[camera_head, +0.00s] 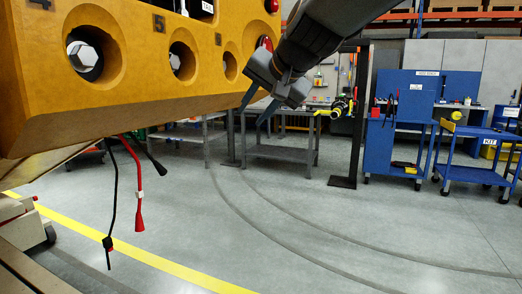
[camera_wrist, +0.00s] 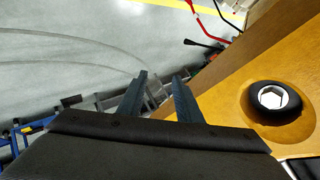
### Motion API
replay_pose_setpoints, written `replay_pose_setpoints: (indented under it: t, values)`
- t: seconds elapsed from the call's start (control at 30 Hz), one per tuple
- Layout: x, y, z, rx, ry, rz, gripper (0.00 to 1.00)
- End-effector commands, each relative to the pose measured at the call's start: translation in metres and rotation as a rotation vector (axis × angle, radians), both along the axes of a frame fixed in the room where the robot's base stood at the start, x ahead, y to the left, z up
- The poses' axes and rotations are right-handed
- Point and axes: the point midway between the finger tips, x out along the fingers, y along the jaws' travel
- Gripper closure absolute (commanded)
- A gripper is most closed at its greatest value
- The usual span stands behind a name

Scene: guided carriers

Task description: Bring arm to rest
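My arm reaches in from the top right of the head view. My gripper (camera_head: 256,108) points down and to the left, just right of the yellow-orange carrier body (camera_head: 130,112). In the wrist view my gripper (camera_wrist: 162,76) shows two dark fingers set apart, with nothing between them. The carrier body (camera_wrist: 235,70) fills the right side of that view, close to the right finger. I cannot tell whether they touch. A round hole with a bolt (camera_wrist: 272,97) shows in its face.
A black cable (camera_head: 114,200) and a red cable (camera_head: 137,190) hang under the carrier body. A grey table (camera_head: 280,152), a dark post (camera_head: 357,120), a blue cabinet (camera_head: 405,120) and a blue cart (camera_head: 470,172) stand behind. The grey floor (camera_head: 330,235) in front is clear.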

Motion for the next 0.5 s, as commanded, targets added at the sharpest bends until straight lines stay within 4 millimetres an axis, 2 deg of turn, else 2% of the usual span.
replay_pose_setpoints:
  t: [0.03, 0.1, 0.27, 0.4, 0.5]
  values:
    - [-0.006, -0.018, -0.031, -0.055, 0.052, -0.003, 0.68]
    - [-0.018, -0.040, -0.073, -0.130, 0.116, 0.004, 0.68]
    - [-0.062, -0.093, -0.161, -0.287, 0.278, 0.037, 0.68]
    - [-0.118, -0.138, -0.226, -0.404, 0.429, 0.086, 0.68]
    - [-0.164, -0.165, -0.262, -0.470, 0.534, 0.131, 0.68]
